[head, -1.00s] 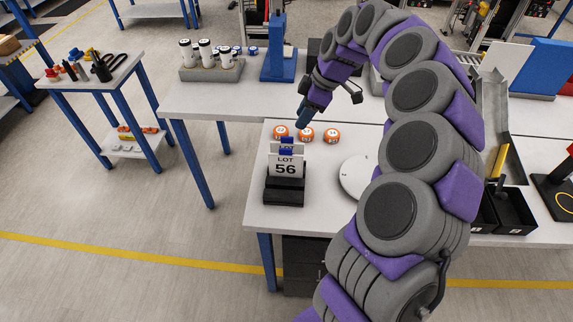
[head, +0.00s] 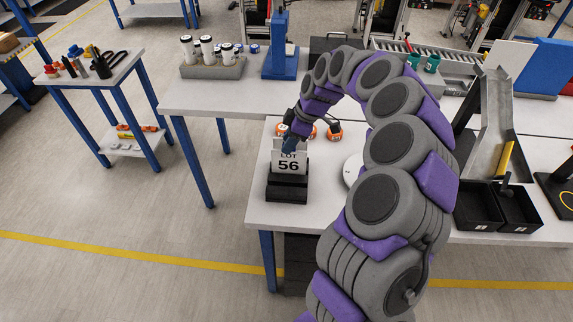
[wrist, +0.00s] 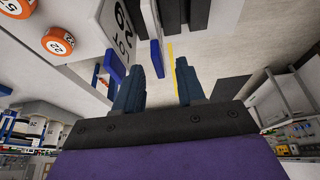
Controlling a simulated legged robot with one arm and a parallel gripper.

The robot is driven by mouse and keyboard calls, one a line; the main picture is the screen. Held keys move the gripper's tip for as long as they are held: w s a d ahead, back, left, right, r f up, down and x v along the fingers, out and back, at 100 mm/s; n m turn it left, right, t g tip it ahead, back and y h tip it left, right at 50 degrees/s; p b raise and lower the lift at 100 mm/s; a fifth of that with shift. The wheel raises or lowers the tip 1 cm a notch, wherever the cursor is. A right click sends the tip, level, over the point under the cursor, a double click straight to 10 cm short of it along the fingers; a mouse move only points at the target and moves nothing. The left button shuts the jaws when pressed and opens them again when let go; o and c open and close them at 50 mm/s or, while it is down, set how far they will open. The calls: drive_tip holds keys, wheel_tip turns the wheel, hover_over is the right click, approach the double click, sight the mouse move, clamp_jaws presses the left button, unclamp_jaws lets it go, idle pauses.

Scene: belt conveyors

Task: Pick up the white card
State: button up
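The white card (head: 289,163), printed "LOT 56", stands upright in a black stand (head: 287,188) near the table's front left corner. In the wrist view the card (wrist: 116,22) appears upside down at the top, with blue tab pieces (wrist: 157,57) beside it. My gripper (head: 296,131) is over the card's top edge in the head view and hides the blue tab there. In the wrist view my gripper (wrist: 160,68) is open, its two dark blue fingers apart. A blue tab piece shows near the gap between the fingertips. I cannot tell whether they touch.
Orange numbered pucks (head: 334,131) sit just behind the card; they also show in the wrist view (wrist: 58,42). A white disc (head: 352,168) lies to the right, partly behind my arm. Black bins (head: 478,207) stand farther right. The table's front left corner is bare.

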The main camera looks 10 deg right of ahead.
sight(289, 162)
drive_tip(key=f, duration=0.2)
drive_tip(key=f+b, duration=0.1)
drive_tip(key=f, duration=0.1)
drive_tip(key=shift+w+a+f, duration=0.1)
drive_tip(key=shift+w+f, duration=0.1)
drive_tip(key=shift+f, duration=0.15)
drive_tip(key=shift+a+r, duration=0.1)
drive_tip(key=shift+a, duration=0.35)
drive_tip(key=shift+c, duration=1.4)
drive_tip(key=c, duration=0.3)
drive_tip(key=shift+d, duration=0.3)
clamp_jaws()
